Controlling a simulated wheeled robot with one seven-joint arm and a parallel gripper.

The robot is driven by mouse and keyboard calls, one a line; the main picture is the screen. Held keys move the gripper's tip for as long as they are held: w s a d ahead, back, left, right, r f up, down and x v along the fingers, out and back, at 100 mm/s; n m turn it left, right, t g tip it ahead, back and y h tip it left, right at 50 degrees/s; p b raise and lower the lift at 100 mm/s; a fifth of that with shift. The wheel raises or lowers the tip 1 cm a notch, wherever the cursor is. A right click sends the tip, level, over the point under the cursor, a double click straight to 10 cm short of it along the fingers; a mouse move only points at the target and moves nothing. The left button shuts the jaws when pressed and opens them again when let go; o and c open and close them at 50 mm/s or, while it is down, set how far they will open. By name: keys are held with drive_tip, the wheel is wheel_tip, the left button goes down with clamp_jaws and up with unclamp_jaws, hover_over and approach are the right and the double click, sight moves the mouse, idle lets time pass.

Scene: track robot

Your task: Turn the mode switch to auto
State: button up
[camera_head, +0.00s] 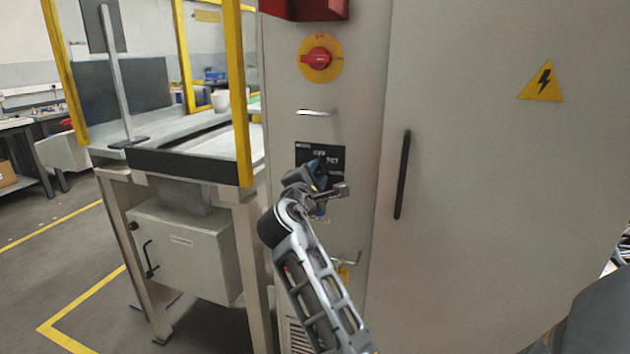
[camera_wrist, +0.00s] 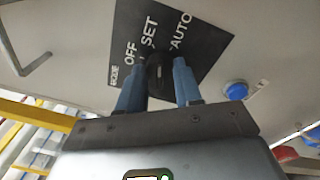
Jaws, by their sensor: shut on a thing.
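The mode switch (camera_wrist: 158,72) is a dark knob on a black plate (camera_wrist: 207,32) lettered OFF, SET and AUTO. In the wrist view my gripper (camera_wrist: 158,88) has its two blue fingers on either side of the knob and is shut on it. The knob appears to point toward SET, but the fingers hide part of it and the exact angle is hard to tell. In the head view the plate (camera_head: 303,152) is on the narrow cabinet panel, and my gripper (camera_head: 320,174) covers its lower part and hides the knob.
A red rotary switch on a yellow disc (camera_head: 318,58) and a metal handle (camera_head: 317,111) are above the plate. A blue button (camera_wrist: 236,90) is beside it. A bent handle (camera_head: 346,261) is lower down. The cabinet door has a black handle (camera_head: 402,175). A yellow-framed workstation (camera_head: 247,95) stands left.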

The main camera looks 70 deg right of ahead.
drive_tip(key=m+b, duration=0.3)
drive_tip(key=m, duration=0.2)
drive_tip(key=shift+f+m+b, duration=0.2)
drive_tip(key=shift+m+b, duration=0.1)
drive_tip(key=shift+b, duration=0.05)
idle(0.4)
drive_tip(key=o, duration=1)
drive_tip(key=shift+r, duration=0.1)
drive_tip(key=shift+o, duration=0.2)
drive_tip(key=shift+a, duration=0.1)
drive_tip(key=s+a, duration=0.1)
drive_tip(key=a, duration=0.6)
drive_tip(key=shift+a+f+b, duration=0.25)
drive_tip(key=shift+b, duration=0.05)
